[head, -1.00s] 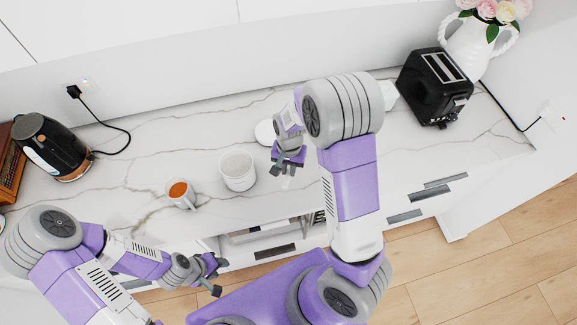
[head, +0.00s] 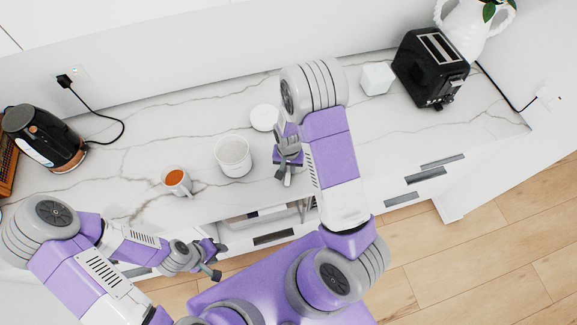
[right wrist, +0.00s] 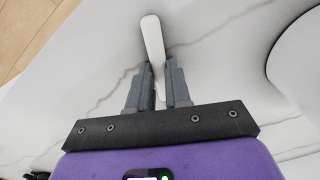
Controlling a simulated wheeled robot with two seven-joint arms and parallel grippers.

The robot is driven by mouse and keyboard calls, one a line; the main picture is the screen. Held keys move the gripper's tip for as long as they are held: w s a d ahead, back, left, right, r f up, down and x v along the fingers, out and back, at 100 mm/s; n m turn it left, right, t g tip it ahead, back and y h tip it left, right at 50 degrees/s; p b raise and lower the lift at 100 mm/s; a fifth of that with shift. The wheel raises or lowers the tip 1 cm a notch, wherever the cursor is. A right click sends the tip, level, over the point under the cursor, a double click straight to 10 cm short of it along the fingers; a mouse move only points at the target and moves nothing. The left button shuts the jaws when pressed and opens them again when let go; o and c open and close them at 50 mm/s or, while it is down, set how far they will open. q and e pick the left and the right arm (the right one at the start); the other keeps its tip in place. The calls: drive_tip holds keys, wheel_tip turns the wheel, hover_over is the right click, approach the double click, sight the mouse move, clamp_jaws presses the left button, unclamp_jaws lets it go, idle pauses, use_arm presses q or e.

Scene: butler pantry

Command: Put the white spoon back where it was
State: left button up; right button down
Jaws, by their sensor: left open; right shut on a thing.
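The white spoon (right wrist: 152,40) shows in the right wrist view, its pale narrow end standing out beyond the fingertips. My right gripper (right wrist: 158,82) is shut on it, above the marble counter. In the head view my right gripper (head: 286,178) is over the counter's front part, to the right of a white canister (head: 234,166); the spoon is too small to make out clearly there. My left gripper (head: 214,262) is open and empty, low in front of the counter.
A white round lid (head: 265,117) lies behind the canister. A mug of orange-brown drink (head: 176,182) stands to its left. A black kettle (head: 42,135), white box (head: 376,79) and black toaster (head: 431,68) stand further off. An opening with contents shows below the counter edge.

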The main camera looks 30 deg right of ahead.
sight(288, 169)
drive_tip(key=c, duration=1.1)
unclamp_jaws()
drive_tip(key=shift+o, duration=0.2)
drive_tip(key=shift+r, duration=0.15)
wheel_tip(288, 169, up, 12)
drive_tip(key=p, duration=0.1)
